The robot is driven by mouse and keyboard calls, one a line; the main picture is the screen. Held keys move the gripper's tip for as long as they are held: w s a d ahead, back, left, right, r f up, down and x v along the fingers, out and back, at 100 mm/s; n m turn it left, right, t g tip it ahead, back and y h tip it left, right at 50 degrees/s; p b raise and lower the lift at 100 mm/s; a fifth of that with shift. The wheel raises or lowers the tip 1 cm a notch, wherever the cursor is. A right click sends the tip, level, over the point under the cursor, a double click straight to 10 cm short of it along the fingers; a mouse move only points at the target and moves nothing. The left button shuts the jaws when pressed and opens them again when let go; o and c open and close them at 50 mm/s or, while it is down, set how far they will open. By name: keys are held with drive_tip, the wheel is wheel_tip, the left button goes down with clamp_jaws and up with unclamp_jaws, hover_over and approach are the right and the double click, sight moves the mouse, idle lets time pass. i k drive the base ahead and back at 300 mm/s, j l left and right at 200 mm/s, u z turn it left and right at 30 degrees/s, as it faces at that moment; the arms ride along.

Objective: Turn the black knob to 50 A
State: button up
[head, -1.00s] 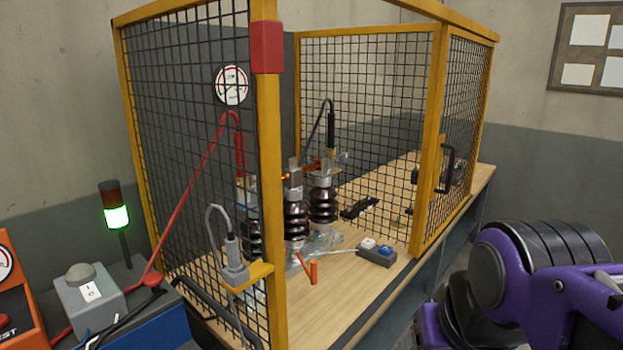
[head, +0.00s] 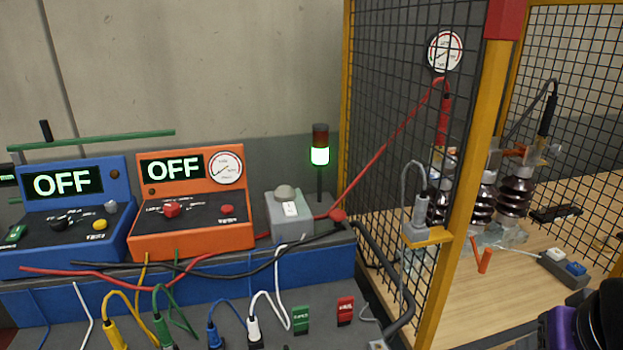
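The black knob (head: 66,222) sits on the sloped dark panel of the blue instrument (head: 105,250) at the left. The instrument's display (head: 62,183) reads OFF in green-white letters. The marks around the knob are too small to read, so I cannot tell its setting. Nothing touches the knob. A small part of my purple and black arm shows at the lower right corner, far from the blue instrument. My gripper is not in view.
An orange instrument (head: 200,160) with a red knob (head: 171,209) stands beside the blue one. Cables (head: 150,270) run in front of both. A grey box (head: 288,218) and a green-lit lamp (head: 320,155) stand right of them. A yellow-framed mesh cage (head: 465,210) fills the right.

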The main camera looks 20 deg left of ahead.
sight(60, 224)
drive_tip(key=u, duration=2.4)
drive_tip(key=i+j+z, duration=0.15)
drive_tip(key=z, duration=0.3)
drive_tip(key=j+z, duration=0.4)
drive_tip(key=i+j+z, duration=0.1)
drive_tip(key=j, duration=0.45)
drive_tip(key=i+j+z, duration=0.15)
drive_tip(key=j, duration=0.35)
drive_tip(key=j+z, duration=0.1)
drive_tip(key=j, duration=0.45)
drive_tip(key=i, duration=0.05)
